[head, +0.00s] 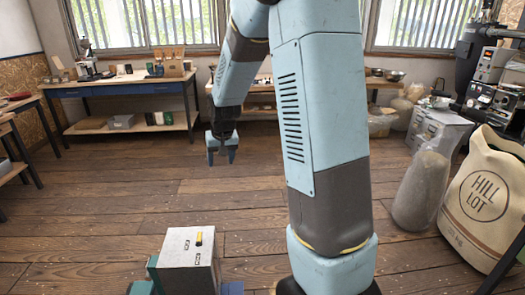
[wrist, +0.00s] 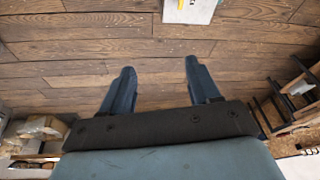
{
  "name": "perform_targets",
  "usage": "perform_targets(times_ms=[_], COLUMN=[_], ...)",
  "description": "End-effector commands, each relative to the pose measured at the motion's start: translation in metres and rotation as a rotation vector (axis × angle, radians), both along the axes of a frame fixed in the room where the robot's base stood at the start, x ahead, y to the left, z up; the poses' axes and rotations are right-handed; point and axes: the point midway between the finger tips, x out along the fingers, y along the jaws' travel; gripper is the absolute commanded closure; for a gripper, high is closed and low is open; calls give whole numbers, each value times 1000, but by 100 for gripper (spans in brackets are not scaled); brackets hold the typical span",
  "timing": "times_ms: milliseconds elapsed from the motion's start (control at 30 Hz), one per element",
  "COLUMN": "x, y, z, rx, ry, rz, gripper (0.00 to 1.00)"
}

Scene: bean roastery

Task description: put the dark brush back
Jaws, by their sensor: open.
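My gripper (head: 221,158) hangs over the open floor left of my arm column, pointing down. In the wrist view its two fingers (wrist: 160,70) are wide apart with only floor planks between them. I cannot pick out a dark brush for certain in either view. A small yellow and dark object (head: 199,239) lies on top of a pale box (head: 178,252) at the bottom of the head view; it is too small to name. The box also shows at the top edge of the wrist view (wrist: 200,10), apart from the fingers.
A blue-framed workbench (head: 125,88) with small items stands at the back left, another table (head: 262,92) behind my arm. A side bench (head: 18,102) is at the left edge. A HILL LOT sack (head: 487,200) and a clear bag (head: 420,190) stand right. The middle floor is clear.

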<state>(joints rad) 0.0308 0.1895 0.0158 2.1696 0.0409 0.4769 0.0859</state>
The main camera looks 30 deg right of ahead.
Motion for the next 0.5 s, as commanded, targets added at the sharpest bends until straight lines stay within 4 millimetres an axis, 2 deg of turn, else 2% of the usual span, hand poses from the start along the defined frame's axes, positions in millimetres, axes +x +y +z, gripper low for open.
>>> perform_targets(times_ms=[33, 200, 500], x=[-11, -49, -124], y=[0, 0, -1], z=[17, 60, 121], rx=[-3, -10, -27], ry=[-14, -39, -87], rz=[5, 23, 56], gripper=[39, 39, 39])
